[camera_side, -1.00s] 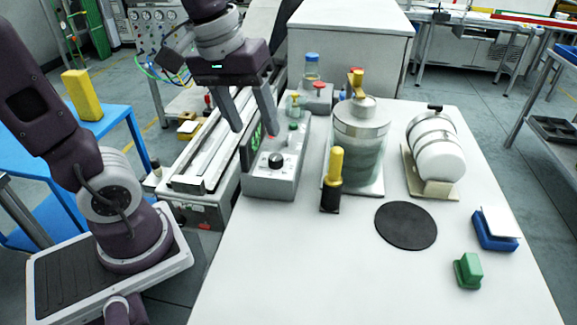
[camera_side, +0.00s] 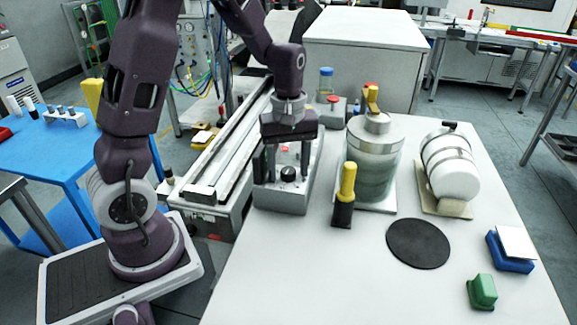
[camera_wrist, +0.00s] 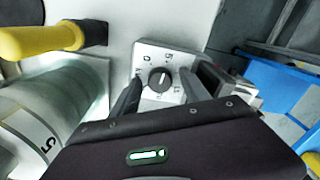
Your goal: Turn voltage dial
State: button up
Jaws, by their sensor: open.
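The voltage dial (camera_side: 288,174) is a black round knob on the front of a grey control box (camera_side: 281,198). In the wrist view the dial (camera_wrist: 159,80) has a white pointer line and printed marks around it. My gripper (camera_side: 288,172) points down over the box, its two fingers apart. In the wrist view my gripper (camera_wrist: 160,95) has one finger on each side of the dial, with gaps between fingers and knob. I cannot tell exactly how high the fingertips are. The arm hides the box's display in the side view.
A yellow-handled tool (camera_side: 346,194) stands right of the box, near a large glass jar (camera_side: 372,165). A white cylinder on a stand (camera_side: 450,165), a black disc (camera_side: 418,243), a blue block (camera_side: 511,254) and a green block (camera_side: 482,291) lie further right.

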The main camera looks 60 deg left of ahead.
jog(key=shift+c, duration=0.4)
grip_shut()
jog(key=shift+m, duration=0.3)
jog(key=m, duration=0.5)
jog(key=shift+m, duration=2.4)
jog(key=shift+o, duration=0.4)
grip_release()
